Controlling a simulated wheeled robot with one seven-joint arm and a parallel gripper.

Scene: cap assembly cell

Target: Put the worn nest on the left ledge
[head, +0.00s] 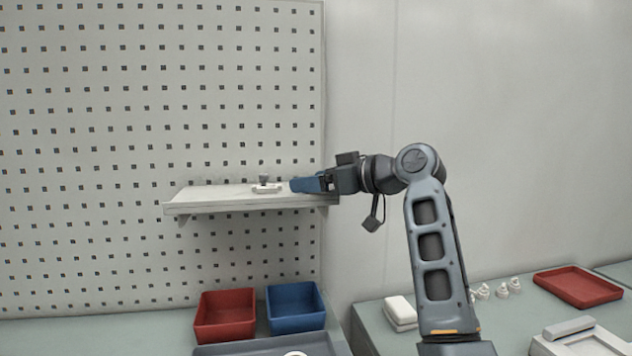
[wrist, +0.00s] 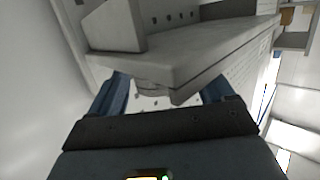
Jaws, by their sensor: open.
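A small white piece with a grey knob on top, which looks like the worn nest (head: 266,187), sits upright on the pale ledge (head: 215,198) on the pegboard, toward its right part. My gripper (head: 296,185) reaches in from the right at the height of the ledge top. Its blue fingers are open and their tips are just right of the nest, apparently apart from it. In the wrist view the two blue fingers (wrist: 168,88) stand spread, with a grey rounded piece (wrist: 153,89) partly visible between them. The ledge fills the upper middle of that view.
Below the ledge stand a red bin (head: 225,318) and a blue bin (head: 296,308). On the right bench are a white block (head: 400,312), several small white parts (head: 502,290) and a red tray (head: 577,287). The ledge is bare left of the nest.

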